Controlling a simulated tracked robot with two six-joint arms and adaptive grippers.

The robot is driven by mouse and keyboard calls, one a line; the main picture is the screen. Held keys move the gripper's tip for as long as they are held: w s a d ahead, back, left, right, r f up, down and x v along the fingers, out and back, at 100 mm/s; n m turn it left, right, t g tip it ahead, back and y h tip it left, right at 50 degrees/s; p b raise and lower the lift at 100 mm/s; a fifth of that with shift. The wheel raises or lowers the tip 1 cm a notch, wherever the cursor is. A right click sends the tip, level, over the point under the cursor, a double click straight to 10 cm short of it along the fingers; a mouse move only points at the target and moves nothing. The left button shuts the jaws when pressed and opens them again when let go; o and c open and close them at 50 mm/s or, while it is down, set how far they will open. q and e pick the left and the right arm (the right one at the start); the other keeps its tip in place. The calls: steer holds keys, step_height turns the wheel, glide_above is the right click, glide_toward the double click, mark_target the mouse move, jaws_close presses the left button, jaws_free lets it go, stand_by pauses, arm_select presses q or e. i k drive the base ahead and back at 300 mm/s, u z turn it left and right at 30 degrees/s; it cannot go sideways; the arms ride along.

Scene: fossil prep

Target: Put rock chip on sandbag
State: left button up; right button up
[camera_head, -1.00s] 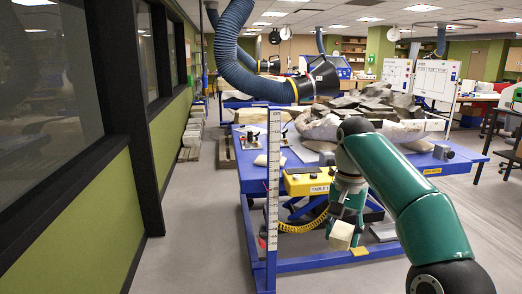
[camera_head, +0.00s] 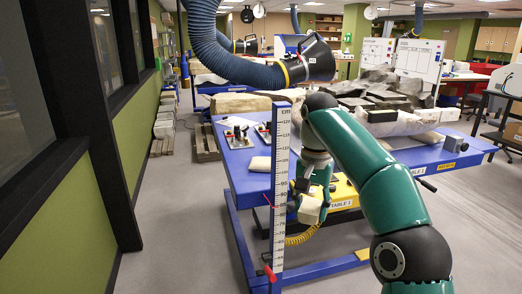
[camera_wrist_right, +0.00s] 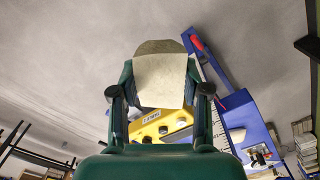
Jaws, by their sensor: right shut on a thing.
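My right gripper (camera_head: 308,200) hangs beside the near edge of the blue table and is shut on a pale, blocky piece that looks like the rock chip (camera_head: 312,212). In the right wrist view the chip (camera_wrist_right: 160,80) sits between the two fingers, with a cream face and a grey-brown end. A small beige pad, probably the sandbag (camera_head: 260,164), lies on the table's near left part, left of and above the gripper in the picture. My left gripper is out of view.
The blue table (camera_head: 237,178) carries rock slabs (camera_head: 385,90) and small black-and-red devices (camera_head: 238,137). An upright white scale post (camera_head: 281,190) stands just left of the gripper. A blue hose with a black hood (camera_head: 310,62) hangs above.

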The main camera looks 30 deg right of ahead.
mark_target(268, 158)
steer(key=u, duration=0.05)
steer(key=i, duration=3.85)
steer(key=z, duration=1.75)
